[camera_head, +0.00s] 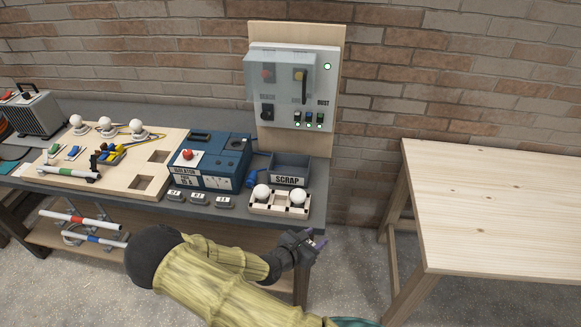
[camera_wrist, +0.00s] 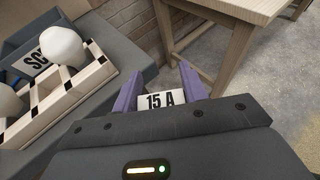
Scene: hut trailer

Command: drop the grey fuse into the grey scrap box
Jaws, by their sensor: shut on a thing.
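My gripper (camera_head: 318,243) is in front of the bench's front edge, to the right of and lower in the picture than the scrap box. In the wrist view its two purple fingers (camera_wrist: 160,84) are shut on a fuse (camera_wrist: 162,101). Only the fuse's pale face marked "15 A" shows clearly; its body colour is hard to tell. The grey scrap box (camera_head: 288,181), labelled SCRAP, stands on the bench below the wall panel. In the wrist view the box (camera_wrist: 17,47) shows partly at the upper left, behind a white bulb.
A pale rack with white bulbs (camera_head: 280,205) stands in front of the scrap box. The blue isolator box (camera_head: 222,165) is to its left, with several small labelled blocks (camera_head: 197,200) before it. A wooden table (camera_head: 500,200) stands at right, beyond a floor gap.

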